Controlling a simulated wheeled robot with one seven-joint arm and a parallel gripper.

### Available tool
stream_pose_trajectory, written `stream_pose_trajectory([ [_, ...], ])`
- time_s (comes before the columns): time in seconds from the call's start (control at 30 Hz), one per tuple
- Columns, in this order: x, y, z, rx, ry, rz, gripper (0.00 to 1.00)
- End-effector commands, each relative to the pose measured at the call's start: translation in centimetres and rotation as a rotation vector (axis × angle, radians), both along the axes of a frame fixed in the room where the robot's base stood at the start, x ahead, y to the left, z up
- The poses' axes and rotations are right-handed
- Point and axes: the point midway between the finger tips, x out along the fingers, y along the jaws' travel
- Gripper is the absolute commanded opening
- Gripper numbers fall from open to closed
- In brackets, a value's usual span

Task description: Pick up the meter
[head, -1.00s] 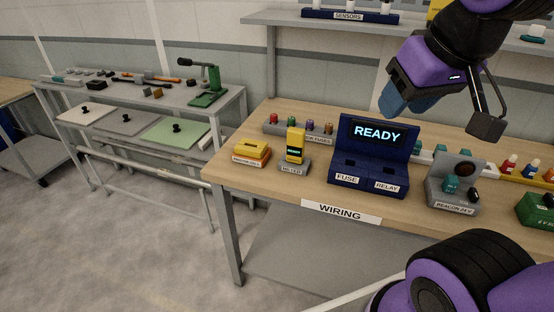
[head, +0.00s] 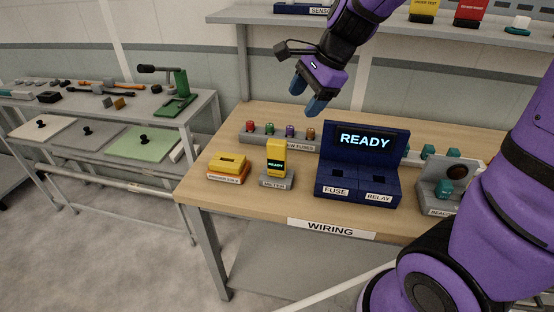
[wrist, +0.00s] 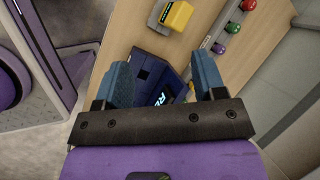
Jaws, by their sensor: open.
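The meter (head: 276,155) is a small yellow upright device with a dark screen, standing in a grey holder (head: 276,181) labelled METER on the wiring table. In the wrist view a yellow block that looks like the meter (wrist: 178,16) shows near the top, ahead of my fingers. My gripper (head: 308,102) has blue fingertips and hangs in the air above the back of the table, up and to the right of the meter. It also shows in the wrist view (wrist: 165,82), with its fingers wide apart and nothing between them.
A blue READY console (head: 358,185) stands right of the meter. A yellow and orange block (head: 228,166) sits to its left. A fuse rack (head: 282,138) with several coloured fuses is behind it. A shelf (head: 400,25) hangs over the table's back.

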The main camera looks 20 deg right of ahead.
Motion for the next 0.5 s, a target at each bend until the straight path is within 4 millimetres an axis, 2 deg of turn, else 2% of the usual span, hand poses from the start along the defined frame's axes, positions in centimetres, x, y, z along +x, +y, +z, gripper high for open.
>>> stream_pose_trajectory([
  [0.03,1.2,0.1,-1.4,0.024,0.042,-0.079,0.64],
  [0.2,4.6,0.2,-5.3,0.1,0.165,-0.363,0.64],
  [0.33,6.3,0.1,-7.8,0.132,0.228,-0.527,0.64],
  [0.5,7.4,0.0,-9.5,0.151,0.27,-0.645,0.64],
])
